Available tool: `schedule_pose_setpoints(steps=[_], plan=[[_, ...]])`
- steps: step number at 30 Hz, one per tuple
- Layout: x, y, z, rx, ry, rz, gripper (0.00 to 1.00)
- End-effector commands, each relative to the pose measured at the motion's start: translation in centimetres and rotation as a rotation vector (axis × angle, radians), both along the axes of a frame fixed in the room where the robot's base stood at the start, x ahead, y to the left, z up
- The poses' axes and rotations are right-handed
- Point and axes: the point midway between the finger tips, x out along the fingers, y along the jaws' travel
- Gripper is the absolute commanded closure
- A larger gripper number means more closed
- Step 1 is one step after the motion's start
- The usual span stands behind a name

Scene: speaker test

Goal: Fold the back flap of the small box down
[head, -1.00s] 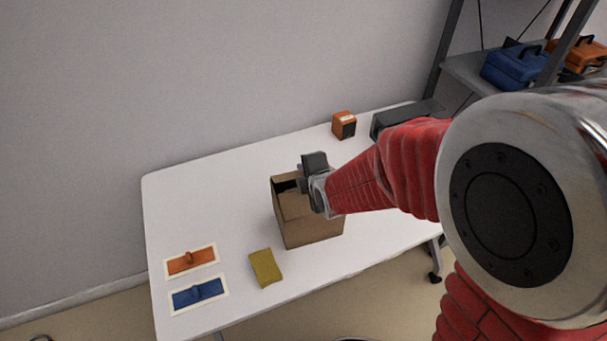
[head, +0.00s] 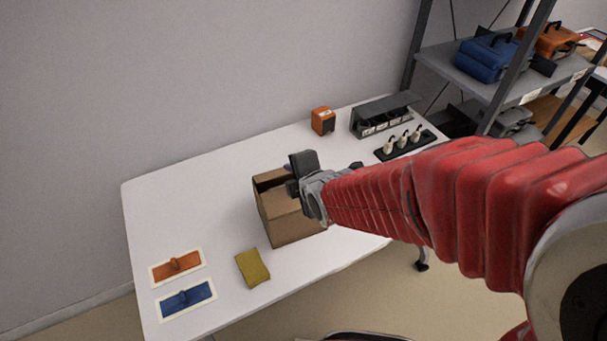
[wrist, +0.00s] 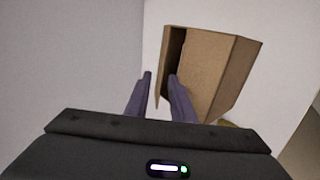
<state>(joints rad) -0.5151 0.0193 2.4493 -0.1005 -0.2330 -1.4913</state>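The small brown cardboard box (head: 290,224) stands on the white table, with a dark opening at its back left. It also shows in the wrist view (wrist: 208,72), where one top panel lies closed beside a dark gap. A narrow brown flap (wrist: 157,92) stands up along the gap's left side. My gripper (head: 292,174) is over the box's back part and hides some of its top. In the wrist view its two purple-grey fingers (wrist: 160,76) are apart, with the flap seen between them. I cannot tell whether either finger touches it.
A yellow sponge-like block (head: 253,268), an orange pad (head: 176,265) and a blue pad (head: 187,298) lie at the front left. An orange box (head: 323,121), a grey rack (head: 382,115) and a black strip (head: 406,146) are at the back. The table left of the box is clear.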

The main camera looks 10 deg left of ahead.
Motion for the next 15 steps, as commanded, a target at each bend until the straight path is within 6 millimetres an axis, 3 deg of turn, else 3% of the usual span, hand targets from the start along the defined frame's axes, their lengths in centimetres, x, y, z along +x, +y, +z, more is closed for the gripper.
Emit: schedule_pose_setpoints(steps=[15], plan=[[-3.2, -1.9, 2.9, 0.001, -0.002, 0.000, 0.78]])
